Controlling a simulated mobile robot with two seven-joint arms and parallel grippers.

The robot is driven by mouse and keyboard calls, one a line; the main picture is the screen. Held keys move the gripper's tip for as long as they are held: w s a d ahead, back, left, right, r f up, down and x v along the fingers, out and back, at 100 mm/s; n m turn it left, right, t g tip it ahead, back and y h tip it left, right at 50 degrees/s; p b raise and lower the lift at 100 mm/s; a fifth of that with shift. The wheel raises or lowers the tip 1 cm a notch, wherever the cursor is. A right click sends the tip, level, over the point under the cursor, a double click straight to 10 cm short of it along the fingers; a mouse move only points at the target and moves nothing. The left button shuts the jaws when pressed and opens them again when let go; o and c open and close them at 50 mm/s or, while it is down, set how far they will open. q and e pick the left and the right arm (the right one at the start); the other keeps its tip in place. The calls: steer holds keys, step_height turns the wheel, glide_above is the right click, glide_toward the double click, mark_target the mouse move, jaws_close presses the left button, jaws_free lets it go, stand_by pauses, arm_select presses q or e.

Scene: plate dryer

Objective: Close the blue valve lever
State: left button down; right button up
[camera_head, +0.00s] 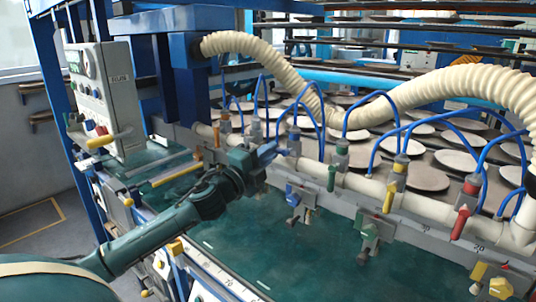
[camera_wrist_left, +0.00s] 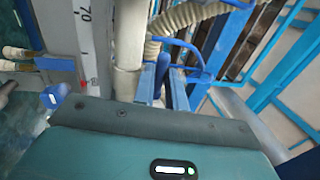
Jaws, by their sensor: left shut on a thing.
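My left arm comes in from the lower left in the head view. Its gripper (camera_head: 272,152) is at the row of valves on the cream manifold pipe (camera_head: 354,183). The gripper is shut on the blue valve lever, which its fingers and wrist largely cover in the head view. In the left wrist view, the blue fingers (camera_wrist_left: 166,88) reach up to the pipe (camera_wrist_left: 129,50), with a blue hose beside them. The lever's exact angle cannot be told. My right gripper is in neither view.
A green lever (camera_head: 332,178), a yellow lever (camera_head: 390,196) and a red lever (camera_head: 460,222) stand along the pipe to the right. Thin blue hoses and a thick ribbed hose (camera_head: 450,88) arch above. A grey control box (camera_head: 106,95) stands at the left.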

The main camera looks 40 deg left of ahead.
arm_select(q)
steer(key=c, duration=1.4)
jaws_free()
steer(key=shift+c, duration=0.2)
steer(key=b+v, duration=0.3)
steer(key=v, duration=1)
steer(key=shift+s, duration=0.1)
